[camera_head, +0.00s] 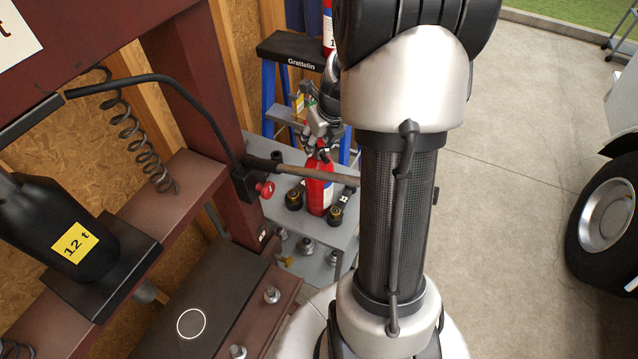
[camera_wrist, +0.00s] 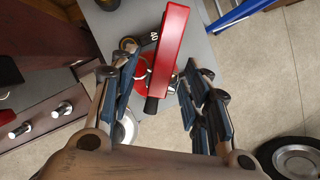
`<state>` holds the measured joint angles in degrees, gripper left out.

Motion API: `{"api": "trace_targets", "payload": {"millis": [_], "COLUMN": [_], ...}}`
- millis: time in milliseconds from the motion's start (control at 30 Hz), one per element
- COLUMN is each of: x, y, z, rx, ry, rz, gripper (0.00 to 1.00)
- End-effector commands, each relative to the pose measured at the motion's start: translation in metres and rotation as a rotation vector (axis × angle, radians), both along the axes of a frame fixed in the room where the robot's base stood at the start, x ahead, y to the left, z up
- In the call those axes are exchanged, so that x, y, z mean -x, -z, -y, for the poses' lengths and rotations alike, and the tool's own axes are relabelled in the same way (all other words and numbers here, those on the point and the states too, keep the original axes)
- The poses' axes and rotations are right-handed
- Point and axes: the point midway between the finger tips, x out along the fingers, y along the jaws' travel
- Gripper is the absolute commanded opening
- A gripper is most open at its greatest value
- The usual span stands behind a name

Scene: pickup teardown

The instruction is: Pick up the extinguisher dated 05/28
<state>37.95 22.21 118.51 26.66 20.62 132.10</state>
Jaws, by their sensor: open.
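A red fire extinguisher (camera_head: 318,190) stands upright on a grey cart top in the head view, partly crossed by a brown wooden handle. My gripper (camera_head: 320,146) is just above its head, pointing down. In the wrist view the extinguisher's red lever (camera_wrist: 171,42) lies between the spread fingers of my gripper (camera_wrist: 160,62), with its red body partly hidden below. The gripper is open, and I see no firm hold. A second red extinguisher (camera_head: 328,32) shows partly above the black-topped stepladder, mostly hidden by my arm. I cannot read a date on either.
The grey cart (camera_head: 338,236) carries black fittings (camera_head: 294,199) close beside the extinguisher. The dark red press frame (camera_head: 200,90) stands close at the left, with a black bottle jack (camera_head: 60,225). A blue stepladder (camera_head: 268,95) is behind. Open concrete floor and a wheel (camera_head: 604,214) are at right.

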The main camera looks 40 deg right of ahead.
Motion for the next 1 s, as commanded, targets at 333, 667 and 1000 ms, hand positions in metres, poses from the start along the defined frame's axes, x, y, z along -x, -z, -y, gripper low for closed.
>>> {"api": "trace_targets", "payload": {"millis": [333,667,1000], "x": [0.0002,0.0004,0.0004], "y": [-0.0006,-0.0006,-0.0006], "z": [-0.0001,-0.0001,-0.0001], "rx": [0.000,0.000,0.000], "ry": [0.000,0.000,0.000], "rz": [0.000,0.000,0.000], "gripper": [0.24,0.02,0.00]}}
